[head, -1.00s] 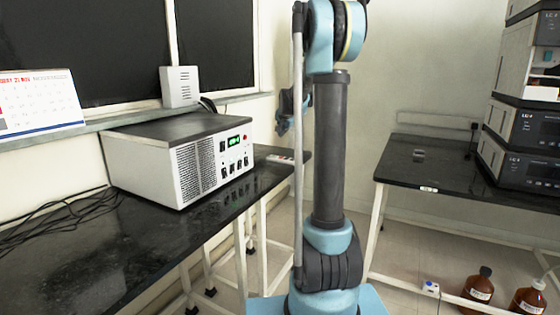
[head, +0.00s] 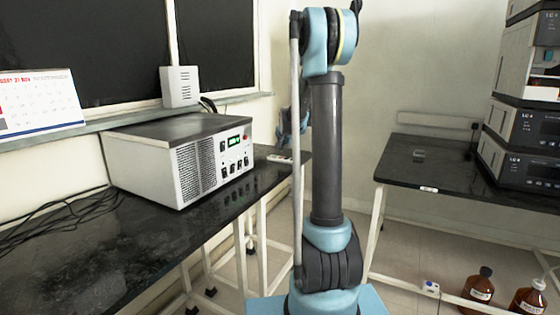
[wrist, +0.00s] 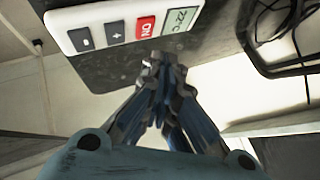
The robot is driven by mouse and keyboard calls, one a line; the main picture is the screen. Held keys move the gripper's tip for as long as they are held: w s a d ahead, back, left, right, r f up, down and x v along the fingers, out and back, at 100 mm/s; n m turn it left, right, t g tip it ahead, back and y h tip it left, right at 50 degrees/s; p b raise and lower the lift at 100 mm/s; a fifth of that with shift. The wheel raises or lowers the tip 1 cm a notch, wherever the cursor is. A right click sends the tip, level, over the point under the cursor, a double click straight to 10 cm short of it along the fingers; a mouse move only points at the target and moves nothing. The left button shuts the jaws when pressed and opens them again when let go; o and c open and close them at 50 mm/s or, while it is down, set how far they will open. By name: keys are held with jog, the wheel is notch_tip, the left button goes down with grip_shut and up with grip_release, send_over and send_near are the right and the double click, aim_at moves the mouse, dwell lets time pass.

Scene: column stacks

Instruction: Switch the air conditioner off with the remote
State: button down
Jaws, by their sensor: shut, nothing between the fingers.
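The remote (wrist: 100,36) is white, with two dark buttons marked minus and plus, a red button (wrist: 145,27) lettered ON, and a greenish display (wrist: 179,19) reading about 22C. It lies on the dark bench top (wrist: 115,72). In the head view the remote (head: 279,158) is a small pale shape at the bench's far right end. My gripper (wrist: 162,62) is shut and empty, its tips beside the remote's long edge in the picture, near the red button. Whether they touch it I cannot tell. In the head view my arm partly hides the gripper. I see no clear air conditioner.
A white instrument box (head: 180,160) stands on the left bench, close to the remote. Black cables (head: 55,220) lie on that bench. A second dark bench (head: 455,175) with stacked units is at right. Brown bottles (head: 479,288) stand low at right.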

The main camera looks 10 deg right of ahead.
jog(key=shift+f, duration=0.8)
jog(key=shift+s+f, duration=0.15)
jog(key=shift+f, duration=0.5)
dwell(1.6)
jog(key=shift+r, duration=0.75)
jog(key=shift+r, duration=2.55)
